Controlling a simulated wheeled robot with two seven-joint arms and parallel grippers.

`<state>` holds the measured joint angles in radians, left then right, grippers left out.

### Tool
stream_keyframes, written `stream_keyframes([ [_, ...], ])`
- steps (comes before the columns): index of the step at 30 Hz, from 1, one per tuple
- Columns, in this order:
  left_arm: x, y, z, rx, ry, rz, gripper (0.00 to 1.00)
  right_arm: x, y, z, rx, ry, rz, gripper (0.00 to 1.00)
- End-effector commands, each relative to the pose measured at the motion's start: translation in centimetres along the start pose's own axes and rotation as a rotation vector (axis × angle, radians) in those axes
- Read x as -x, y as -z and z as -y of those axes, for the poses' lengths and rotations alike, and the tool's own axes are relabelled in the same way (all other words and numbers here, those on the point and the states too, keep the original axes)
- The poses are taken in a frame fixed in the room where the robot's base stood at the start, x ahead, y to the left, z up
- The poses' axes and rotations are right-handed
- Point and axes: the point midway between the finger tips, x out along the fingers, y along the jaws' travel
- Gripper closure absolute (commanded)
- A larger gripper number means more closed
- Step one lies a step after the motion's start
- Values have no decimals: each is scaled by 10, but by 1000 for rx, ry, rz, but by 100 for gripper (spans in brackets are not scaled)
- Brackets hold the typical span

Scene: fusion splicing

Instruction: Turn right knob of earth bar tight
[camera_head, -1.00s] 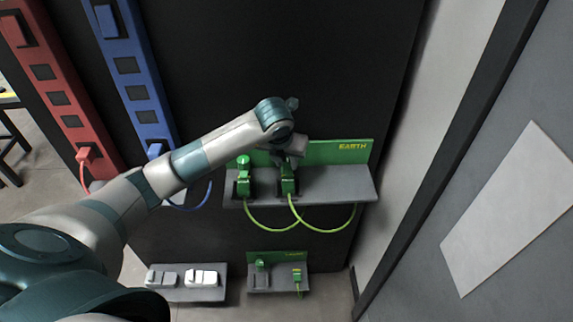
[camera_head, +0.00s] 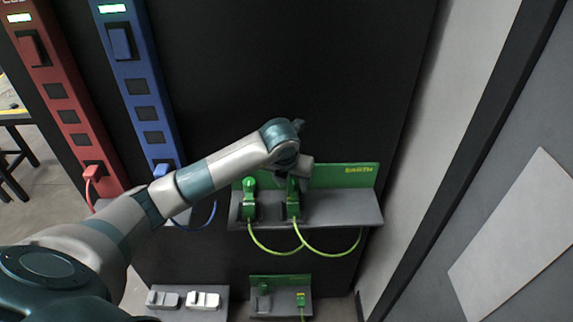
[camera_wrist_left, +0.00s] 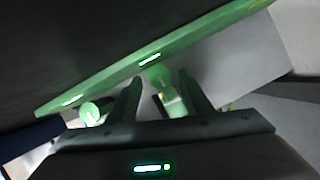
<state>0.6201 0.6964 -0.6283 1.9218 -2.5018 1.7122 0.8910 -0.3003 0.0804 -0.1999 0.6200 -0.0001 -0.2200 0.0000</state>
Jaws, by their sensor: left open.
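The earth bar (camera_head: 345,175) is a green strip marked EARTH above a grey shelf. The left green knob (camera_head: 249,183) tops a green clamp with a yellow-green cable. The right green clamp (camera_head: 293,205) stands beside it; its knob is hidden by my left gripper (camera_head: 298,183) in the head view. In the left wrist view, my left gripper (camera_wrist_left: 162,92) is open, its two fingers either side of the right green knob (camera_wrist_left: 160,76). I cannot tell whether they touch it. The left knob (camera_wrist_left: 88,113) lies outside the fingers, to the left. My right gripper is not in view.
A red power strip (camera_head: 60,105) and a blue power strip (camera_head: 138,85) stand to the left. A lower shelf holds white switches (camera_head: 203,300), with a small green-backed unit (camera_head: 280,300) beside it. A grey wall edge rises on the right.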

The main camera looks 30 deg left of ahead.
Motion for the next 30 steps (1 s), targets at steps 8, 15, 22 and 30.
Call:
stream_keyframes([
  [8,40,-1,0,-3,2,6,54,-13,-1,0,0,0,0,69],
  [15,89,0,0,-2,2,6,54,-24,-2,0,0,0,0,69],
  [22,132,-1,-1,-3,-2,6,54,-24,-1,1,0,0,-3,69],
  [30,158,0,0,-3,-1,2,54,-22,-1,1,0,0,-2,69],
])
